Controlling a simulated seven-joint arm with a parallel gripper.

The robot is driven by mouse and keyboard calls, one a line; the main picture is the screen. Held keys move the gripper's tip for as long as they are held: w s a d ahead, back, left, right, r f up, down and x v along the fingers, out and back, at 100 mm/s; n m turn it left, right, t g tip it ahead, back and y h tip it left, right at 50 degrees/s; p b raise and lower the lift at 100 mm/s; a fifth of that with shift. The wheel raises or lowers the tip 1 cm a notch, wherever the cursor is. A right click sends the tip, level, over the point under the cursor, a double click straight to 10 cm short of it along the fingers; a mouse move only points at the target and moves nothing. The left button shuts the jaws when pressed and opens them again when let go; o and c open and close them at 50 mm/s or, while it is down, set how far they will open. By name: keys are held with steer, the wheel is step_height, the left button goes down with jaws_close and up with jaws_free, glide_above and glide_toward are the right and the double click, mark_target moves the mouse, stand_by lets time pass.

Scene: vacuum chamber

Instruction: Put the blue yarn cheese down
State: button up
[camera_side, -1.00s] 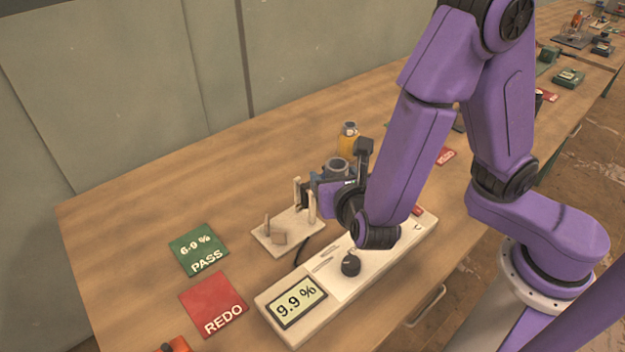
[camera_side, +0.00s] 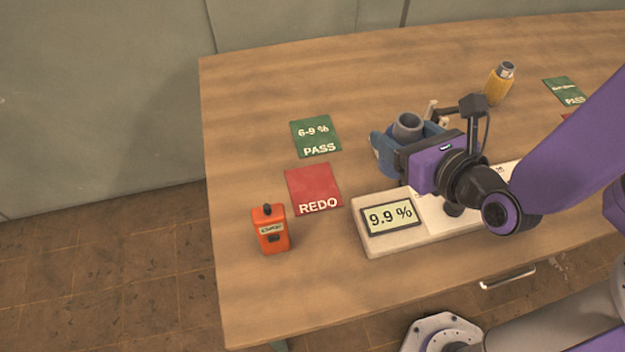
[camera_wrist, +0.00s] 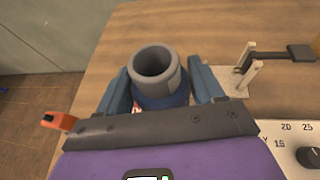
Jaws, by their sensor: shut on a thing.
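The blue yarn cheese is a blue package on a grey tube (camera_side: 408,122). My gripper (camera_side: 398,146) is shut on it and holds it upright above the table, left of the small stand with posts. In the wrist view the grey tube (camera_wrist: 155,68) and the blue yarn (camera_wrist: 165,98) sit between the two blue fingers (camera_wrist: 160,92). The meter (camera_side: 375,240) at the front reads 9.9 %. A green card (camera_side: 315,136) reads "6-9 % PASS" and a red card (camera_side: 313,188) reads "REDO"; both look bare, to the left of my gripper.
An orange device (camera_side: 270,229) stands left of the red card. A yellow yarn cheese (camera_side: 499,83) stands at the back right, near another green PASS card (camera_side: 565,91). The stand with posts (camera_wrist: 248,76) is at the right in the wrist view. The table's back left is clear.

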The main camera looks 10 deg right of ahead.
steer(key=shift+s+a+n+y, duration=0.2)
steer(key=shift+a+n+y, duration=0.35)
steer(key=shift+a, duration=0.55)
steer(key=shift+w+a+f, duration=1.6)
steer(key=shift+a+f, duration=0.05)
steer(key=shift+f, duration=0.5)
steer(key=shift+w+a+f, duration=1.55)
steer(key=shift+a+f, duration=0.05)
steer(key=shift+f, duration=0.55)
steer(key=shift+w+a+f, duration=1.6)
steer(key=shift+a+f, duration=0.05)
steer(key=shift+f, duration=0.5)
steer(key=shift+f, duration=0.2)
steer(key=o, duration=1.2)
